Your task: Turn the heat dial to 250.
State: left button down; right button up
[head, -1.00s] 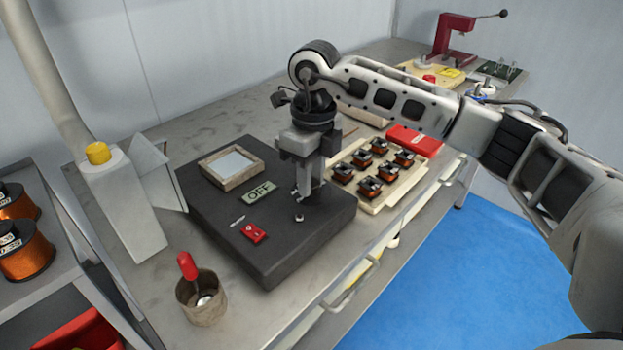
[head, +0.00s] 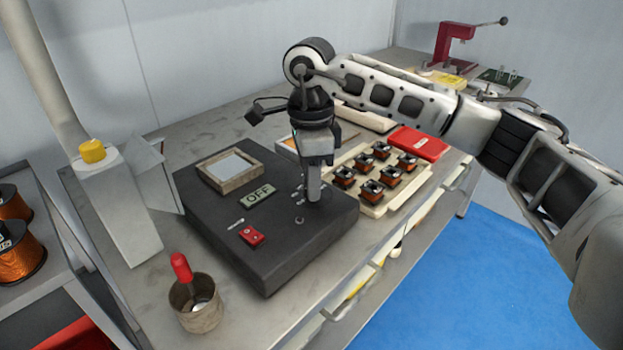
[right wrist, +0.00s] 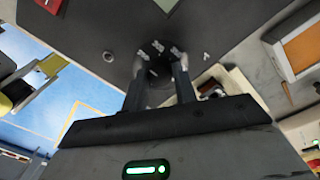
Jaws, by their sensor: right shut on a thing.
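The black soldering-pot unit (head: 250,262) sits on the bench with a small display (head: 257,195) that reads OFF. My right gripper (head: 313,192) points straight down over the right part of its top. It is shut on the dark heat dial (right wrist: 158,70), which shows between the two fingers in the right wrist view; in the head view the gripper hides it. Small pale marks stand around the dial, too small to read. The dial's pointer cannot be made out. My left gripper is not in view.
A red rocker switch (head: 251,236) and a square framed pot (head: 230,168) are on the same unit. A cream tray (head: 376,210) with several coils stands close at the right. A cup (head: 196,310) with a red-handled tool is at the front left.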

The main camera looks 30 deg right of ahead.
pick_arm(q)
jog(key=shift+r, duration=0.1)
pick_arm(e)
jog(key=shift+r+n, duration=0.1)
jog(key=shift+n, duration=0.2)
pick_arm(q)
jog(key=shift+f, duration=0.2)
pick_arm(e)
jog(key=o, duration=1)
pick_arm(q)
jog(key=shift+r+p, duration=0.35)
jog(key=shift+p, duration=0.7)
pick_arm(e)
jog(key=r, duration=1.6)
jog(key=shift+w+d, duration=0.1)
jog(key=shift+w, duration=0.25)
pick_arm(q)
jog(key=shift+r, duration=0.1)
pick_arm(e)
jog(key=shift+f, duration=0.1)
